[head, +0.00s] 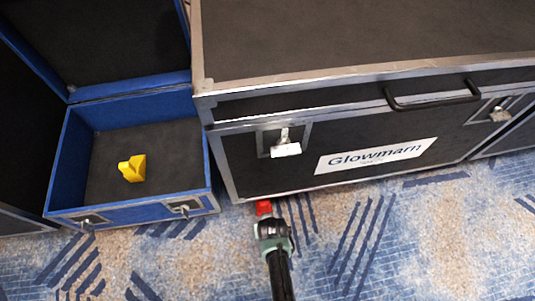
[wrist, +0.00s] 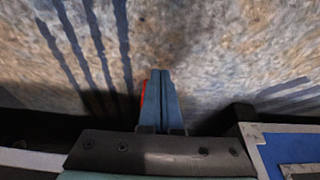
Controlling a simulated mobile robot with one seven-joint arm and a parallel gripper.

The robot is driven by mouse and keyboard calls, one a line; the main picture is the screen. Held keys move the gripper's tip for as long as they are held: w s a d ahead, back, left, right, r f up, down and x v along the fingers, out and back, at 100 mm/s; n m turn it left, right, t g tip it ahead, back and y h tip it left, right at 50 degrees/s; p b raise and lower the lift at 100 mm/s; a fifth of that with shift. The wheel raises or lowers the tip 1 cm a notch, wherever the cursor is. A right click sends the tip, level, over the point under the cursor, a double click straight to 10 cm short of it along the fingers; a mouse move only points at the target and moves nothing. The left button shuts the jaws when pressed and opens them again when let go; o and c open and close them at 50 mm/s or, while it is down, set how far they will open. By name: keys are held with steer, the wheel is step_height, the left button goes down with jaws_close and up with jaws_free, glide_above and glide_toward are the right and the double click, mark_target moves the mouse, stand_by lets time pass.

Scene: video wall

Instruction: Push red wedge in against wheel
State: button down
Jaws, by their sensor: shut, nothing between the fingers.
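The red wedge (head: 263,207) lies on the carpet at the lower front edge of the large black case (head: 260,165). My gripper (head: 268,220) is low over the carpet, on the near side of the wedge and close to it. In the wrist view my gripper (wrist: 160,75) has its two fingers together and nothing between them. A thin sliver of the red wedge (wrist: 144,100) shows beside the fingers there, mostly hidden behind them. I cannot tell whether the fingers touch it. The wheel is not visible; the case hides the space below it.
An open blue case (head: 210,180) with a yellow object (head: 132,168) inside stands to the left. The large case has a latch (head: 286,150), a handle (head: 432,103) and a "Glowmarn" label (head: 375,155). Patterned carpet (head: 420,230) in front is clear.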

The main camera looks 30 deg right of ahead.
steer(key=s+p+v, duration=0.1)
steer(key=p+v, duration=0.7)
steer(key=v, duration=0.2)
steer(key=shift+a, duration=0.1)
